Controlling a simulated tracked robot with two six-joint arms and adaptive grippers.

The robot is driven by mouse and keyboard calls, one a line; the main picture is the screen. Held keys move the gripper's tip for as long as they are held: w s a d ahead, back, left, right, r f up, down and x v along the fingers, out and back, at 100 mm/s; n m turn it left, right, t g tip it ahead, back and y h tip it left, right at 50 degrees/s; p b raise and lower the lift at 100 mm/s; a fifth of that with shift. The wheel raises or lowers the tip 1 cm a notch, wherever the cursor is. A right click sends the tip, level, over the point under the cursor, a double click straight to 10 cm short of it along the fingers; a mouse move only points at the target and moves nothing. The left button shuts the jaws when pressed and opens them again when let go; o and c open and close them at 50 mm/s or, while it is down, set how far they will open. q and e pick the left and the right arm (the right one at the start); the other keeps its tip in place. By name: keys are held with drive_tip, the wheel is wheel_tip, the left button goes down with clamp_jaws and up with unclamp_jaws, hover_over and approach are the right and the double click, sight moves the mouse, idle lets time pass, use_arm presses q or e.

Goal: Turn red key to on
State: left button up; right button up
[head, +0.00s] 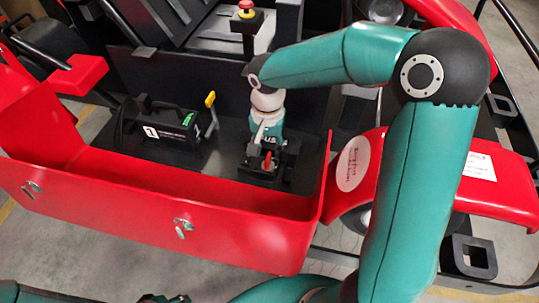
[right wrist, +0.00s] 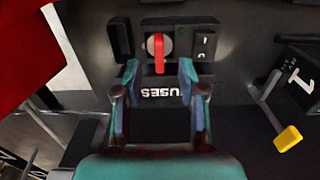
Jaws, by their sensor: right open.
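The red key (right wrist: 158,52) sits on a round grey face of a dark switch panel in the right wrist view, its length running up and down the picture. It shows small in the head view (head: 268,160), partly hidden by my gripper. My right gripper (right wrist: 160,70) is open, with one finger on each side of the key's lower end and a visible gap on both sides. In the head view the right gripper (head: 264,150) points down at the panel. My left gripper does not show.
A black box (head: 167,128) with a yellow-tipped lever (head: 210,99) stands left of the panel. A red bodywork wall (head: 150,205) runs along the front. A red stop button (head: 245,6) stands behind. A black-and-white rocker switch (right wrist: 205,43) is close beside the key.

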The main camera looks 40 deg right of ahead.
sight(267, 157)
drive_tip(key=shift+f, duration=2.5)
clamp_jaws()
